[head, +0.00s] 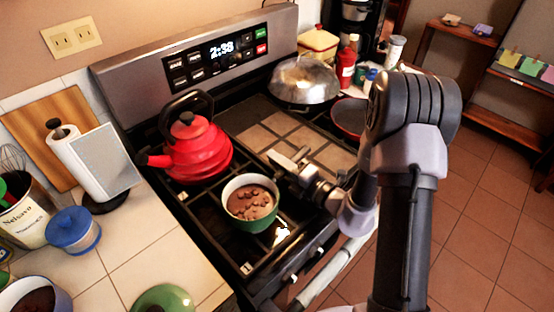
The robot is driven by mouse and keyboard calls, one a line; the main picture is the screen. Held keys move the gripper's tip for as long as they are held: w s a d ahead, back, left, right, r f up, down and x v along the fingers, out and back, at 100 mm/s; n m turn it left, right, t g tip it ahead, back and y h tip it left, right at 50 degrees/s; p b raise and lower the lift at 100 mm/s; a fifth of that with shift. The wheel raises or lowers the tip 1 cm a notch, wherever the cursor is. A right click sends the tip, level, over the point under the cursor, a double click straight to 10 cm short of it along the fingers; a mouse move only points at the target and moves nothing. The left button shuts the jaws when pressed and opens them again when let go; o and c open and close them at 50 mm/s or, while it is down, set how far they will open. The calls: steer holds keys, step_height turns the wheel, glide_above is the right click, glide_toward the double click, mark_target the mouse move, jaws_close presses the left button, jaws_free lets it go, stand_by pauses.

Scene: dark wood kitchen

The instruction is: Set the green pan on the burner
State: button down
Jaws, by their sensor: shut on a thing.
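The green pan (236,216) has a pale inside and holds brown lumpy food. It is upright over the front left part of the stove's black grates, in front of the red kettle. My gripper (287,165) is beside the pan's right rim and is shut on the pan. The exact spot of its hold is small and partly hidden by the gripper. The burner under the pan is hidden, and I cannot tell whether the pan's bottom touches the grate.
The red kettle (198,150) stands on the back left burner. A domed metal lid (304,80) and a dark red-rimmed pan (349,117) are farther right. A flat tiled griddle area (290,135) fills the middle. A green lid (165,298) lies on the left counter.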

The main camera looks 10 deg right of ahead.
steer(key=shift+s+f+b, duration=0.15)
steer(key=shift+f+b, duration=0.15)
steer(key=shift+f, duration=0.15)
